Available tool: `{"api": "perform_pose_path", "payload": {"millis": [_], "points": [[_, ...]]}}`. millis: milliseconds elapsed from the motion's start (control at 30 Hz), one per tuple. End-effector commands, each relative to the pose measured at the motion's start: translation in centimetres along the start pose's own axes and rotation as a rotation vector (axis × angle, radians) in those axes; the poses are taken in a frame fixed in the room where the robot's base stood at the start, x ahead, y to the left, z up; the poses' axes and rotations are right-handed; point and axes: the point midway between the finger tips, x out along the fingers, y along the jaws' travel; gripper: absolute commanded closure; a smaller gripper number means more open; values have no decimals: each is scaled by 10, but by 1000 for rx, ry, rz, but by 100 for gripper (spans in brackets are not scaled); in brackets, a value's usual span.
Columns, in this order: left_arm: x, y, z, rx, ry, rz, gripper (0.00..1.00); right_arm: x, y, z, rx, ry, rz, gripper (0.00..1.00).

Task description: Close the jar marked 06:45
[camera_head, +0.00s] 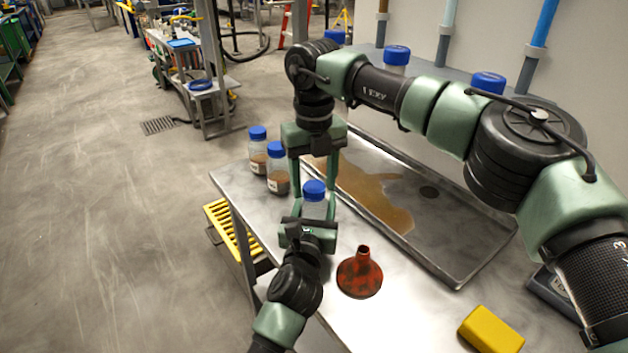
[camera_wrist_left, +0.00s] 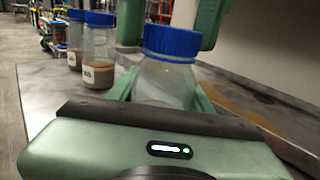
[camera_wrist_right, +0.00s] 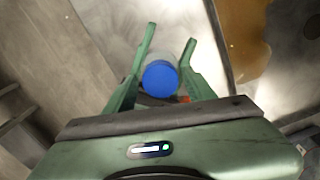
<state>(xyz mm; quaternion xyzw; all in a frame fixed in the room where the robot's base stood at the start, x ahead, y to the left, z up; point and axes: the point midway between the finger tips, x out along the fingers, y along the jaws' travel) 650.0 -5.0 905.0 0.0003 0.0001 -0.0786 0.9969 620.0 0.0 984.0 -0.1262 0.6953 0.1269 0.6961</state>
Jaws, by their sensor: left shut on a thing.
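A clear jar (camera_head: 314,207) with a blue lid (camera_head: 314,188) stands upright at the metal table's near left part. My left gripper (camera_head: 316,210) is shut on its body. In the left wrist view the lid (camera_wrist_left: 172,42) sits over the jar's mouth; I cannot tell whether it is tight. No label shows readably on this jar. My right gripper (camera_head: 313,182) points down from above, open, its fingers on either side of the lid. In the right wrist view the lid (camera_wrist_right: 160,79) lies between the open fingers, with gaps at both sides.
Two blue-lidded jars with brown contents (camera_head: 278,168) (camera_head: 258,150) stand behind. A metal tray (camera_head: 455,255) with brown liquid lies to the right. A red funnel (camera_head: 360,273) and yellow block (camera_head: 491,330) are nearer. More blue-lidded jars (camera_head: 397,58) stand along the wall.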

Motion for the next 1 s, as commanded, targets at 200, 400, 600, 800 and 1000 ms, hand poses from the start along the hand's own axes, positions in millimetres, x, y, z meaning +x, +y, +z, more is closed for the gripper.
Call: {"api": "perform_pose_path", "payload": {"millis": [200,400,600,800,1000], "points": [[0,0,0,0,1,0,100,0,0,0,-1,1,0,36],[0,0,0,-1,1,0,100,-4,0,0,-2,0,-1,36],[0,0,0,-1,1,1,100,-29,0,0,-1,-1,-2,36],[0,0,-1,-1,1,1,100,-45,0,0,-2,2,0,36],[0,0,0,0,1,1,100,-45,0,0,-3,2,0,40]]}}
